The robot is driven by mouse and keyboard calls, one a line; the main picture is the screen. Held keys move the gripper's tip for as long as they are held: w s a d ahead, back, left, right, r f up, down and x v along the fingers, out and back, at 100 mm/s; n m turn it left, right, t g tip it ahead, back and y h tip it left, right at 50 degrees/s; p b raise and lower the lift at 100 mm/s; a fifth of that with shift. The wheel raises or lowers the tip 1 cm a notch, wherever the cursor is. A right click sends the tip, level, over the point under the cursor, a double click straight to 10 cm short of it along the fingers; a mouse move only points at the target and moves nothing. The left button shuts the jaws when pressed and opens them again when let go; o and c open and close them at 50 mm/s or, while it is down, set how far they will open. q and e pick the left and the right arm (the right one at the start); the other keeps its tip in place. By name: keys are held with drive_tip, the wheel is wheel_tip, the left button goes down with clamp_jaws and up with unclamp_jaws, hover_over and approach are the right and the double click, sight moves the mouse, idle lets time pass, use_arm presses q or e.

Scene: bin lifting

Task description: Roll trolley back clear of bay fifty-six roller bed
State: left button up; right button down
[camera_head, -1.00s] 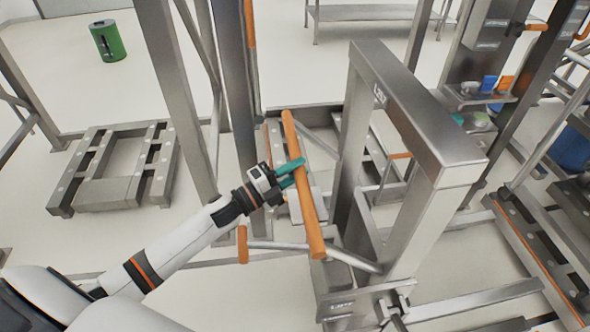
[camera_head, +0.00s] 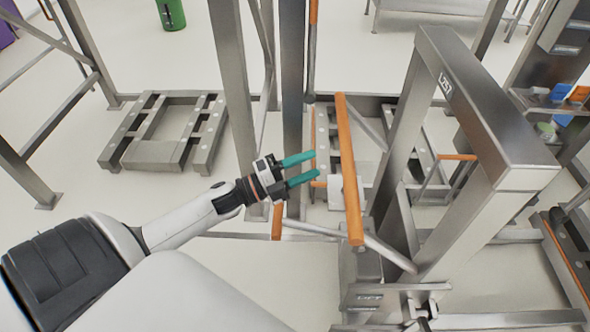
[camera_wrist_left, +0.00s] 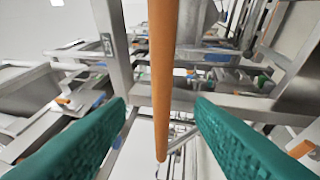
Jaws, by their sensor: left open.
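The trolley is a steel frame (camera_head: 490,110) with a broad top beam, standing right of centre in the head view. Its orange handle bar (camera_head: 348,165) runs lengthwise on the left side of the frame. My left gripper (camera_head: 308,168) is open, its two teal fingers pointing at the bar from the left with a small gap. In the left wrist view the orange bar (camera_wrist_left: 162,80) stands upright between the two spread fingers (camera_wrist_left: 160,130), apart from both. A roller bed (camera_head: 322,135) shows partly behind the bar. My right gripper is not in view.
A low steel roller stand (camera_head: 152,153) sits on the floor at left. Upright steel posts (camera_head: 232,90) rise just beyond my left gripper. A green bin (camera_head: 171,14) stands at the back.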

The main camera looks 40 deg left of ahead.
use_arm(q)
drive_tip(key=shift+v, duration=1.4)
drive_tip(key=shift+w, duration=0.1)
